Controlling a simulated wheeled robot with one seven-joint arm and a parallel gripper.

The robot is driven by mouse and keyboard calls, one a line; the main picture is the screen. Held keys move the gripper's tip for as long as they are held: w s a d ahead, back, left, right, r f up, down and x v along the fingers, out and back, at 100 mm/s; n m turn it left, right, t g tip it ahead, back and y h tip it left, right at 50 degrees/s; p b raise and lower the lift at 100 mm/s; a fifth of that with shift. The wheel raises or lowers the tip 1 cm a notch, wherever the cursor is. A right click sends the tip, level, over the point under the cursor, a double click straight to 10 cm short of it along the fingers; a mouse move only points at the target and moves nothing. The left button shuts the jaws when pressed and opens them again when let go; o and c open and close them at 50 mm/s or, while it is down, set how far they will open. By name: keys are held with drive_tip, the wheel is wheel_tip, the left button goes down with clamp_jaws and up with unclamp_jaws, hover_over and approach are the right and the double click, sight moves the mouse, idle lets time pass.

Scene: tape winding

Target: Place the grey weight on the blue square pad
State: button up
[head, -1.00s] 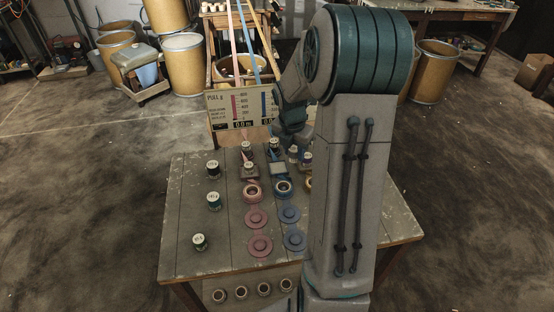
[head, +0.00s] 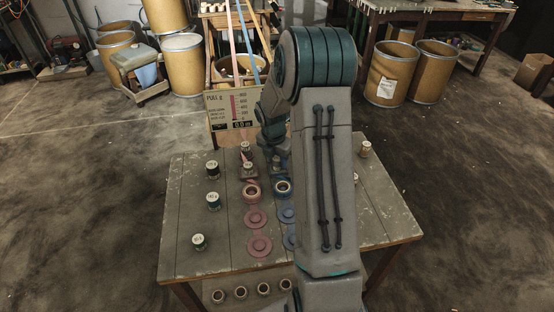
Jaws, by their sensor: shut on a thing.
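My gripper (head: 277,162) points down over the back middle of the worktable (head: 225,240), right of the pink square pad and behind the blue ring. It is shut on the grey weight, which is small and mostly hidden by the gripper and wrist. The blue square pad lies under the gripper and is almost fully covered from this view. I cannot tell whether the weight touches the pad.
A weight (head: 249,167) stands on the pink pad. Several dark weights, such as one (head: 213,201), stand at left. A pink ring (head: 252,193) and blue ring (head: 283,188) lie in front. A pull gauge board (head: 232,108) stands behind. My arm hides the table's right middle.

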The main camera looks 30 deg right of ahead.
drive_tip(key=shift+f, duration=0.15)
drive_tip(key=o, duration=1)
wheel_tip(320, 180, up, 12)
drive_tip(key=a, duration=0.2)
drive_tip(key=shift+s+a+r+m+t+y+p, duration=0.1)
drive_tip(key=shift+s+a+r+m+t+y, duration=0.2)
drive_tip(key=shift+s+a+r+m, duration=1.95)
drive_tip(key=shift+s+a+r+m+t+y+p, duration=0.1)
drive_tip(key=shift+s+a+r+m+t+y, duration=0.2)
drive_tip(key=shift+s+a+m, duration=3.9)
drive_tip(key=shift+s+a+r+m+t+y+p, duration=0.15)
drive_tip(key=shift+s+a+r+m+t, duration=0.75)
drive_tip(key=shift+s+m, duration=4.95)
drive_tip(key=shift+s+d+r+n+g, duration=0.25)
drive_tip(key=shift+d+r+n+g, duration=0.1)
drive_tip(key=shift+g, duration=0.15)
